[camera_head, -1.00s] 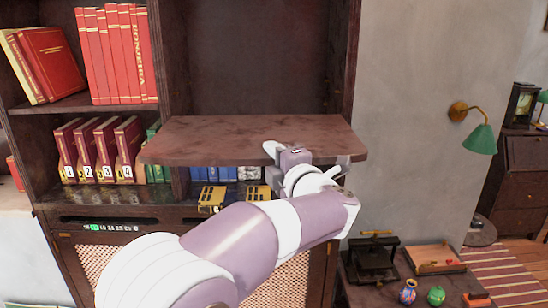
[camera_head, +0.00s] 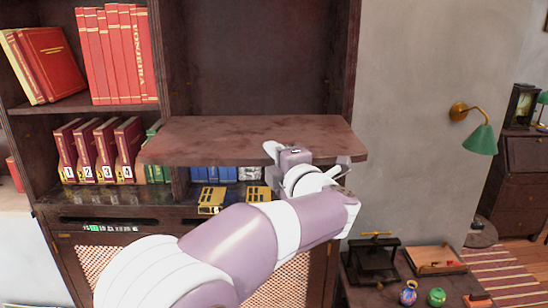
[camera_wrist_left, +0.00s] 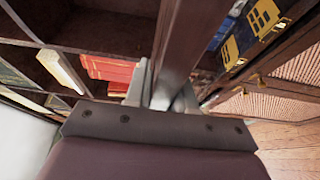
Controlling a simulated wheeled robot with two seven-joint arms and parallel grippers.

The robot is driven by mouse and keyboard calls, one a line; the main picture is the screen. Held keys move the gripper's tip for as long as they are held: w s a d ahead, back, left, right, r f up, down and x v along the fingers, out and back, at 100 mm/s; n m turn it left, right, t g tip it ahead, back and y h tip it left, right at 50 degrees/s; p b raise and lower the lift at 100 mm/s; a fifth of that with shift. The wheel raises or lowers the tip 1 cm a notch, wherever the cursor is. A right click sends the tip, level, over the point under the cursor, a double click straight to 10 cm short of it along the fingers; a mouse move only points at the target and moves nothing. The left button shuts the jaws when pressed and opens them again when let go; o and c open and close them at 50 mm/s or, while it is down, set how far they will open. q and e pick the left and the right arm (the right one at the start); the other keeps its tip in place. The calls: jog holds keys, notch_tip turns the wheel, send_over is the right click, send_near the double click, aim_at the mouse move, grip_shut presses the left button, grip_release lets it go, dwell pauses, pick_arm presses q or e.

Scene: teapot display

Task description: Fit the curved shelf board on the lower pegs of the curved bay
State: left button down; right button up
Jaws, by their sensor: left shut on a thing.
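The curved shelf board (camera_head: 255,138) is dark reddish brown and lies roughly level at the mouth of the bay (camera_head: 255,60), its front edge toward me. My left gripper (camera_head: 290,158) is shut on the board's front edge, right of its middle. In the left wrist view the board (camera_wrist_left: 192,40) runs edge-on away from between the fingers (camera_wrist_left: 160,92). The bay is an empty dark recess above the board. The board hides the bay's lower part, and I cannot make out the lower pegs. My right gripper is not in view.
Red books (camera_head: 112,55) and numbered volumes (camera_head: 100,150) fill the shelves to the left. Blue books and yellow-labelled boxes (camera_head: 211,198) stand below the board. A green wall lamp (camera_head: 480,138) is at the right. A low table at the lower right holds a press (camera_head: 374,260) and small vases (camera_head: 408,293).

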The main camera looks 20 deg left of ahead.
pick_arm(q)
jog(key=shift+r+b, duration=0.1)
jog(key=shift+b, duration=0.25)
dwell(0.7)
jog(key=shift+r, duration=0.2)
dwell(0.5)
jog(key=shift+b, duration=0.35)
dwell(1.1)
jog(key=shift+f, duration=0.1)
